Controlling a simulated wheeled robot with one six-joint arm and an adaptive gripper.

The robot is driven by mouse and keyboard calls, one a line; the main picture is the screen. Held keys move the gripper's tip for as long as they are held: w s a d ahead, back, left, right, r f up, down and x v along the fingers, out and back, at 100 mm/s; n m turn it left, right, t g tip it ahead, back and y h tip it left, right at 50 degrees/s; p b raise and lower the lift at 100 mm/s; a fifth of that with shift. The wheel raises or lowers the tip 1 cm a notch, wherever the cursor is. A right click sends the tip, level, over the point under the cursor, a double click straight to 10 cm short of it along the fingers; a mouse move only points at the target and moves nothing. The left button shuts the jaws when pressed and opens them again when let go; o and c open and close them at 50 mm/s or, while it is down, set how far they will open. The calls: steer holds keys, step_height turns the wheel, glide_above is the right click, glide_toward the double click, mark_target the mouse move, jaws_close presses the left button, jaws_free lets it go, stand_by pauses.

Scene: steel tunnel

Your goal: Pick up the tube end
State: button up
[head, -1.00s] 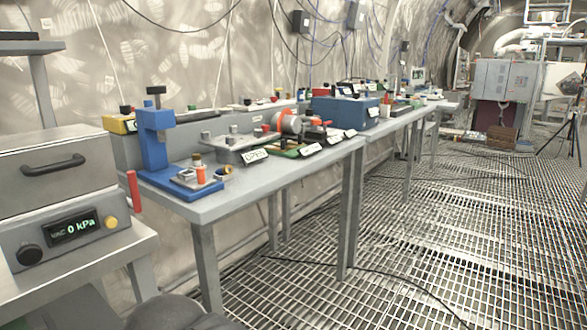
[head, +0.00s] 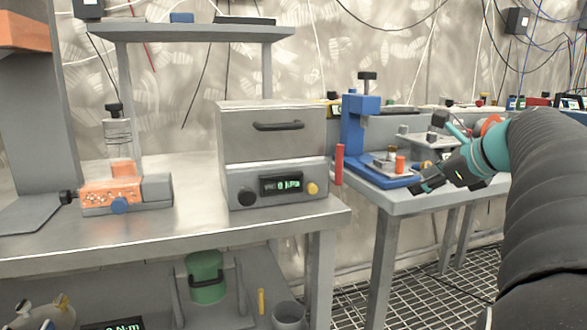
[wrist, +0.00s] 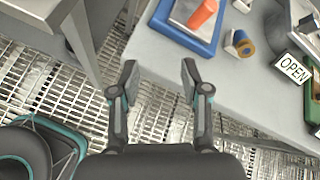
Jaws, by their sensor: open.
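My gripper (head: 432,152) is at the right in the head view, by the front of a grey bench.
A blue press stand (head: 353,130) rises behind the fixture. A red rod (head: 339,165) stands at the gap between benches. A grey box with a pressure display (head: 281,184) is on the left bench. An OPEN sign (wrist: 292,68) is on the bench at right.

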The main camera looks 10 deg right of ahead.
steer(key=s+d+r+m+t+h+b, duration=0.1)
steer(key=d+r+m, duration=0.15)
steer(key=d, duration=0.35)
steer(key=d+r+m+t, duration=0.1)
steer(key=d+m, duration=0.3)
steer(key=d, duration=0.2)
steer(key=b, duration=0.1)
glide_toward(428, 165)
steer(key=shift+w+a+f, duration=0.2)
steer(key=shift+w+f, duration=0.55)
steer(key=shift+w, duration=0.1)
steer(key=shift+r+b+x, duration=0.2)
steer(key=shift+b+x, duration=0.4)
steer(key=shift+x, duration=2.6)
steer(key=shift+w+d, duration=0.1)
steer(key=shift+d, duration=0.05)
jaws_close()
